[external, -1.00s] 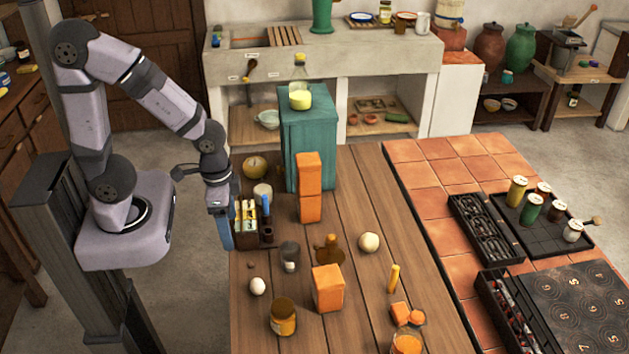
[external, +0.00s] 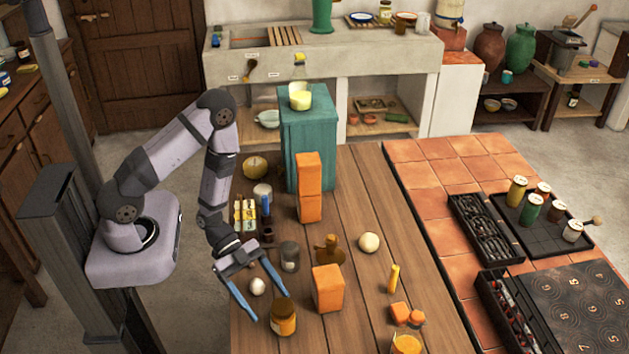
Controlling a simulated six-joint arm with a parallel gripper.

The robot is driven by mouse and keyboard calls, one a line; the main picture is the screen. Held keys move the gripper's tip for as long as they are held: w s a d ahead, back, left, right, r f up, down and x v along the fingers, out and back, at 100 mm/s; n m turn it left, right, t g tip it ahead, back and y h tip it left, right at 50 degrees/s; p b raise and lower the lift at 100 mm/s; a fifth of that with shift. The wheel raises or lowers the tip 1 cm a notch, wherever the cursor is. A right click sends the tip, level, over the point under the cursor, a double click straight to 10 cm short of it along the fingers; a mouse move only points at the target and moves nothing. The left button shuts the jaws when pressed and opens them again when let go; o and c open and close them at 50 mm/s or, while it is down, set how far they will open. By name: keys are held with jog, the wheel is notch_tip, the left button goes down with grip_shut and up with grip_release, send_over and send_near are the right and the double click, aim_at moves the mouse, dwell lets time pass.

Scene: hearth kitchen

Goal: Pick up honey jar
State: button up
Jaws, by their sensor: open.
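The honey jar, which I take to be the squat amber jar with a brown lid (external: 283,320), stands upright near the front left of the wooden table. My gripper (external: 272,307) is open and empty, with its two blue fingers spread wide and pointing toward the jar. The right fingertip appears just behind the jar's lid and the left fingertip lies to the jar's left. I cannot tell whether either finger touches it, or how high they are above the table.
A white egg (external: 257,286) shows between my fingers. An orange block (external: 327,289) stands right of the jar, with a grey-lidded jar (external: 289,257) and a brown pot (external: 329,250) behind. A tall orange stack (external: 309,187) and teal block (external: 306,140) stand farther back. Open wood lies front-right of the jar.

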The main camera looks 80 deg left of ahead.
aim_at(293, 328)
jog(key=shift+s+d+r+n+t+h+b, duration=0.15)
jog(key=shift+n+t+h+b, duration=0.2)
jog(key=shift+t+h, duration=0.2)
jog(key=shift+r+h, duration=0.25)
jog(key=shift+r, duration=0.05)
jog(key=shift+t+x, duration=0.25)
jog(key=shift+x, duration=0.8)
jog(key=shift+p, duration=0.35)
jog(key=shift+r+p+x, duration=0.1)
jog(key=shift+p+x, duration=0.4)
jog(key=shift+x, duration=0.45)
jog(key=shift+r+p+x, duration=0.15)
jog(key=shift+p+x, duration=0.3)
jog(key=shift+x, duration=1.35)
jog(key=shift+f, duration=0.1)
jog(key=c, duration=1.6)
